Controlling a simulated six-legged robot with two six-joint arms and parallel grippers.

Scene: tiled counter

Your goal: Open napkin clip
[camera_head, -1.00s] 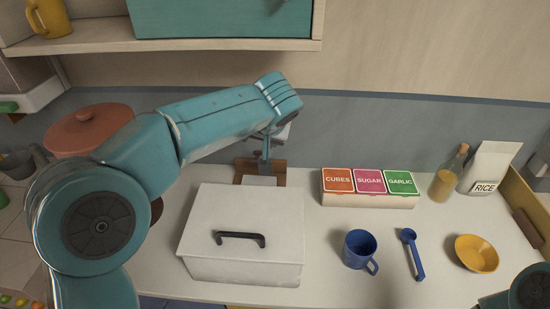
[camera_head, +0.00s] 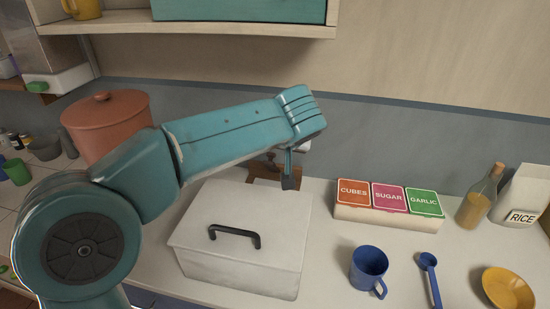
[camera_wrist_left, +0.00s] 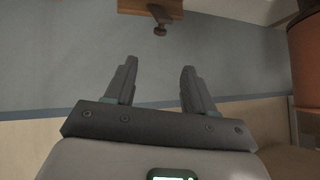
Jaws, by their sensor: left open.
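The napkin clip appears to be the brown wooden holder (camera_head: 262,171) on the counter behind the white lidded box. It is partly hidden by my left arm and the box. In the left wrist view, its wooden body (camera_wrist_left: 150,7) shows at the top edge, with a round knob (camera_wrist_left: 160,31) sticking out. My left gripper (camera_head: 289,180) is beside the holder's right part in the head view. In the left wrist view, my left gripper (camera_wrist_left: 159,75) has its fingers apart with nothing between them, and the knob lies beyond the tips. My right gripper is out of view.
The white box (camera_head: 240,255) with a black handle stands in front of the holder. A labelled canister set (camera_head: 388,219) is to the right, with a blue mug (camera_head: 368,268) in front. A red pot (camera_head: 107,128) stands behind my left arm. A shelf (camera_head: 190,28) hangs above.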

